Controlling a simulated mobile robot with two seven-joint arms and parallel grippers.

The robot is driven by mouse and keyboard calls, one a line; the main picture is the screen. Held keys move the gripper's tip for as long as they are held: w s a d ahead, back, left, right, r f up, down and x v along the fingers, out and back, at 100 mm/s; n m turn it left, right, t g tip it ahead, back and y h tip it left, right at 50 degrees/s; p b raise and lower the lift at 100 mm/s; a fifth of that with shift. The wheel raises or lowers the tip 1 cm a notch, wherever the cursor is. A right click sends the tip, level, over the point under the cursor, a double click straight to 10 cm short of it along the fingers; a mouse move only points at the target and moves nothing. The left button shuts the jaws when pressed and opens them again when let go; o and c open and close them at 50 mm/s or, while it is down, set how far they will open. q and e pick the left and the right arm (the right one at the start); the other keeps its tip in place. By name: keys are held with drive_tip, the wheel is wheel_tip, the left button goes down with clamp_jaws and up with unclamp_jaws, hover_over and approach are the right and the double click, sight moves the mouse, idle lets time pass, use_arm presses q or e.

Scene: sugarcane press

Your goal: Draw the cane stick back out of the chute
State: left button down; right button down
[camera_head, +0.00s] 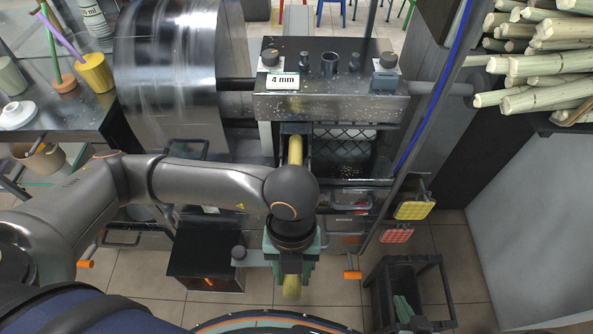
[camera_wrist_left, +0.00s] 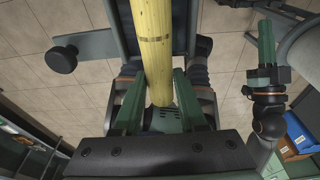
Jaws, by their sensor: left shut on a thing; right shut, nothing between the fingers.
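The pale yellow cane stick (camera_head: 295,150) shows in the head view at the press inlet, with its near end below my left gripper (camera_head: 291,268). The gripper's green fingers are shut on the stick; my arm hides the stretch between. In the left wrist view the cane (camera_wrist_left: 153,45) runs from the top edge down between the fingers of my left gripper (camera_wrist_left: 158,100). The grey chute (camera_wrist_left: 121,28) flanks it there, so the far part is still between its walls. My right gripper (camera_wrist_left: 265,28) shows at the right of the wrist view, shut and empty, apart from the cane.
The press housing (camera_head: 330,100) with a "4 mm" label stands behind the cane, beside a large metal drum (camera_head: 165,70). Cut canes (camera_head: 545,65) are piled at upper right. A dark stand (camera_head: 410,290) is at lower right. Tiled floor lies open in front.

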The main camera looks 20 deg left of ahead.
sight(292, 294)
use_arm(q)
drive_tip(key=shift+s+d, duration=0.25)
drive_tip(key=shift+s, duration=0.6)
drive_tip(key=shift+s+d, duration=0.2)
drive_tip(key=shift+s, duration=0.65)
drive_tip(key=shift+c, duration=1.9)
unclamp_jaws()
